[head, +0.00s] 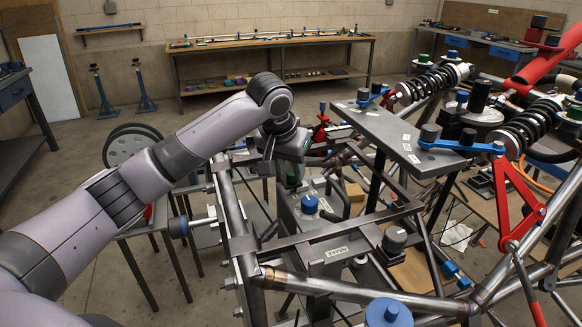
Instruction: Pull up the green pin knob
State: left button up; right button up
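My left gripper (284,172) reaches in from the left and points down over the middle of the tube chassis. A small dark green knob (292,179) shows right at its fingertips, above a grey box-like part of the chassis. The gripper hides part of the knob's surroundings, so I cannot tell whether the fingers touch it or are closed on it. A blue-topped knob (310,204) stands just to the lower right of the gripper. My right gripper is not in view.
Steel tubes (345,288) cross around the gripper. A grey plate (400,140) and coil-spring shocks (435,82) stand to the right. Another blue knob (388,313) is at the front. A wooden-topped workbench (270,43) stands at the back. The floor at left is open.

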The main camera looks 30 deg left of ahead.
pick_arm(q)
jog(key=shift+w+f, duration=0.25)
jog(key=shift+f, duration=0.25)
grip_shut()
jog(key=shift+r, duration=1.1)
grip_release()
jog(key=v, duration=0.7)
jog(key=shift+b, duration=0.3)
jog(key=shift+s, duration=0.15)
